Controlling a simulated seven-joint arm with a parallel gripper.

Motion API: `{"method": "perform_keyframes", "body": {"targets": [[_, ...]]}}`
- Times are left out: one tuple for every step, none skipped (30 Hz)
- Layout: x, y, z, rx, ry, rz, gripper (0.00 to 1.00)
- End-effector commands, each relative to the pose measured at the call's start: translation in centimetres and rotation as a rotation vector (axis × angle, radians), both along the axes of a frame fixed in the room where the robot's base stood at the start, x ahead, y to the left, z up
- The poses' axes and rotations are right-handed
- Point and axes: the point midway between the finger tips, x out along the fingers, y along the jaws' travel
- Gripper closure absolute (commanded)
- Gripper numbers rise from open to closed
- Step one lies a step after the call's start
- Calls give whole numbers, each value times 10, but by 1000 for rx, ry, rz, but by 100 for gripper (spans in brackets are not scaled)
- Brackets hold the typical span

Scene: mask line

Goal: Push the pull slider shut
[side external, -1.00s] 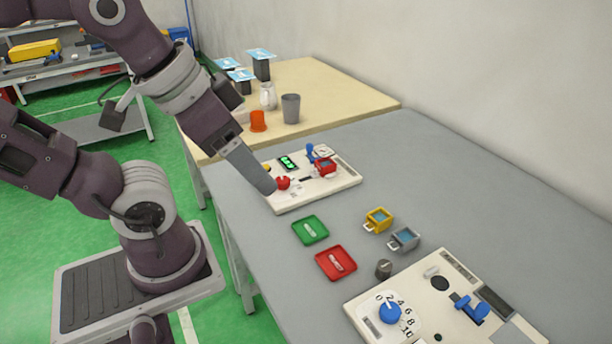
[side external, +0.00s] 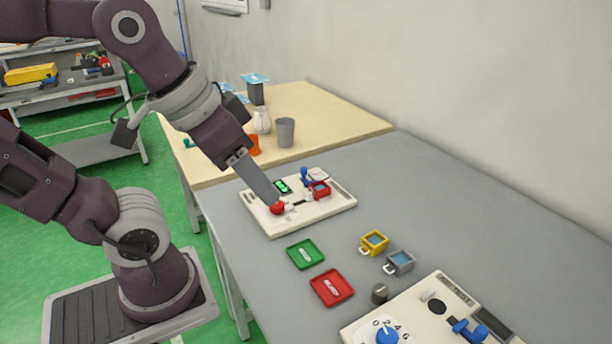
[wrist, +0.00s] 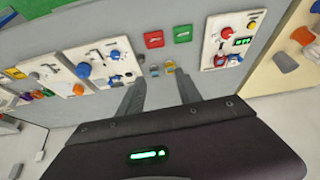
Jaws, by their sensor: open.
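The far white panel (side external: 283,226) carries a red knob (side external: 277,208), a green-lit display, a blue lever (side external: 306,177) and a red box-like part (side external: 320,189). The near white panel (side external: 362,329) carries a blue dial (side external: 387,337) and a blue handle (side external: 468,329). I cannot tell which part is the pull slider. My gripper (side external: 274,201) overlaps the red knob in the side view; contact is unclear. In the wrist view my gripper (wrist: 160,78) is open and empty, its fingers apart; the far panel (wrist: 211,48) lies to their right.
Green (side external: 305,254) and red (side external: 331,287) trays, yellow (side external: 373,242) and grey (side external: 399,262) mugs, and a dark knob (side external: 380,293) stand between the panels. A grey cup (side external: 286,131) and other items stand on the wooden table (side external: 330,110). Grey table surface is clear along the wall.

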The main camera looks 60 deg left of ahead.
Motion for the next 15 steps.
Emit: {"method": "perform_keyframes", "body": {"targets": [[24, 8, 4, -12, 16, 47, 59], [43, 16, 6, -22, 23, 84, 59], [73, 30, 7, -35, 31, 141, 59], [96, 44, 5, -44, 36, 186, 59], [119, 60, 1, -50, 39, 233, 59], [148, 84, -7, -58, 44, 295, 59], [167, 103, -16, -62, 48, 342, 59], [186, 124, -26, -64, 52, 389, 59], [207, 154, -44, -64, 59, 450, 59], [221, 177, -59, -63, 64, 493, 59], [232, 199, -74, -61, 67, 534, 59], [243, 227, -95, -56, 72, 584, 59], [249, 246, -111, -51, 77, 618, 59], [253, 263, -126, -47, 79, 646, 59], [257, 283, -143, -42, 83, 679, 59]]}}
